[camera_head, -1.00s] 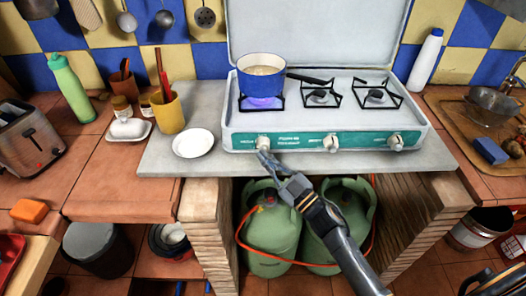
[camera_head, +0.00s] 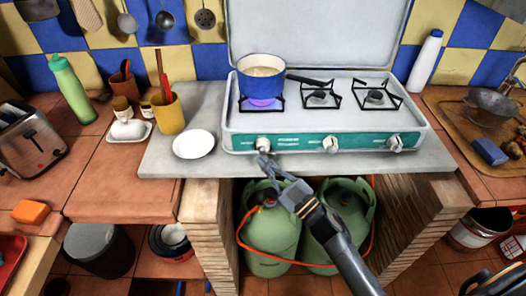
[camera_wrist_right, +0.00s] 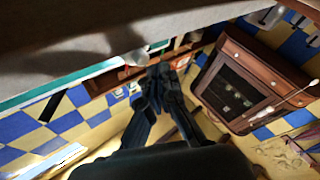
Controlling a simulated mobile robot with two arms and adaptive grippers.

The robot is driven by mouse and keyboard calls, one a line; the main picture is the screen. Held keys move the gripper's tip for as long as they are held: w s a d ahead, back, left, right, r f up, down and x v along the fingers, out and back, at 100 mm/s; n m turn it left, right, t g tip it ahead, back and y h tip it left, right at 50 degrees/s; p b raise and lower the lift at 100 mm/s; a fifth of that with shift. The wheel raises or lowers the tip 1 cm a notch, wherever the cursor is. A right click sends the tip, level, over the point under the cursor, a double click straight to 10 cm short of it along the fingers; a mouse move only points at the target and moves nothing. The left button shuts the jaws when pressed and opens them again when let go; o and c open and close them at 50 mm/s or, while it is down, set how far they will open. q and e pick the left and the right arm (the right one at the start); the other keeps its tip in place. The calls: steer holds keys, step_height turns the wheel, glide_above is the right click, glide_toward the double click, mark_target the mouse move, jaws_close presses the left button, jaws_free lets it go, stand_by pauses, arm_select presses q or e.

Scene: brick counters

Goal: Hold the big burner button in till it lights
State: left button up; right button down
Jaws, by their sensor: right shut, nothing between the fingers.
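The camping stove (camera_head: 300,118) has three pale knobs on its teal front panel. The left knob (camera_head: 262,143) lines up with the left burner, where a blue-violet flame (camera_head: 262,103) burns under the blue pot (camera_head: 262,82). My right gripper (camera_head: 265,162) is shut and empty. Its fingertips are just below and in front of the left knob, seemingly apart from it. In the right wrist view the closed fingers (camera_wrist_right: 160,76) point toward the stove front, with a pale knob (camera_wrist_right: 136,57) beside their tips. My left gripper is not in view.
A white saucer (camera_head: 194,144) and a yellow utensil cup (camera_head: 168,113) stand left of the stove. Two green gas bottles (camera_head: 270,235) with an orange hose sit below the counter, behind my right arm. A wooden board (camera_head: 452,118) lies at the right.

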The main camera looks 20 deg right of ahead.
steer(key=shift+s, duration=0.1)
steer(key=s, duration=0.1)
steer(key=s+a+p, duration=0.1)
steer(key=s, duration=0.2)
steer(key=shift+s+a, duration=0.25)
steer(key=shift+s, duration=0.15)
stand_by(0.5)
